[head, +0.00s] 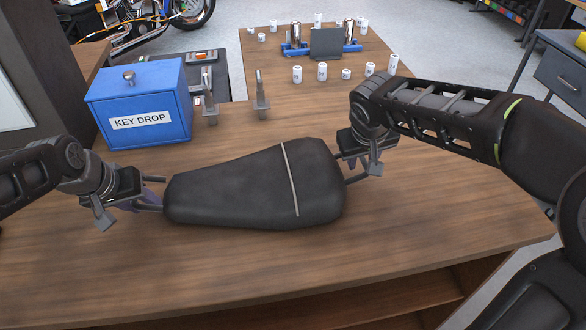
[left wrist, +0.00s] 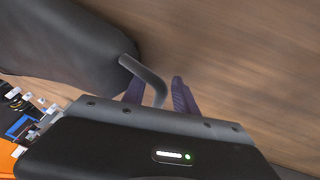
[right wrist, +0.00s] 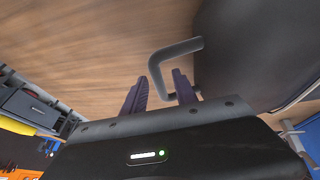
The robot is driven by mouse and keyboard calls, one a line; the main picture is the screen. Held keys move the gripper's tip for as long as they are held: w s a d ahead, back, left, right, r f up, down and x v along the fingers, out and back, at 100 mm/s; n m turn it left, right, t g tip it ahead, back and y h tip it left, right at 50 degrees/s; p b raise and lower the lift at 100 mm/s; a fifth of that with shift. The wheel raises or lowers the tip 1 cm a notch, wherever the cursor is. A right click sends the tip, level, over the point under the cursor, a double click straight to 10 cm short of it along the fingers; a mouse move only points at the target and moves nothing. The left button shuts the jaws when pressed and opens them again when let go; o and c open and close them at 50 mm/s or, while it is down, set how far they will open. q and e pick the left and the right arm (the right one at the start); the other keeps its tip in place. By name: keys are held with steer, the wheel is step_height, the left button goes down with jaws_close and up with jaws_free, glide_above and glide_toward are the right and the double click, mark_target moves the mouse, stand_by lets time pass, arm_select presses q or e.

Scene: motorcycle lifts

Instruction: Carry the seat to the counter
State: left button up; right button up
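The black seat (head: 250,190) with a pale strap across it lies on the wooden counter (head: 420,215); it also shows in the left wrist view (left wrist: 75,40) and the right wrist view (right wrist: 255,50). A bent grey handle sticks out at each end, the left one (left wrist: 148,78) and the right one (right wrist: 170,55). My left gripper (head: 148,195) is at the seat's narrow left end, its fingers apart on either side of the left handle. My right gripper (head: 365,165) is at the wide right end, fingers apart beside the right handle. Neither grips visibly.
A blue key drop box (head: 140,105) stands behind the seat at left. Metal hooks or stands (head: 262,95) are beside it. Behind, a table extension holds white cups (head: 322,72) and a blue tray with a dark panel (head: 326,43). The counter's front right is clear.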

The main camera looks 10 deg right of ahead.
arm_select(q)
steer(key=shift+r, duration=0.1)
steer(key=v, duration=1.2)
arm_select(e)
steer(key=v, duration=1.2)
steer(key=shift+a, duration=0.1)
arm_select(q)
steer(key=shift+s+a, duration=0.1)
arm_select(e)
steer(key=shift+s+f, duration=0.1)
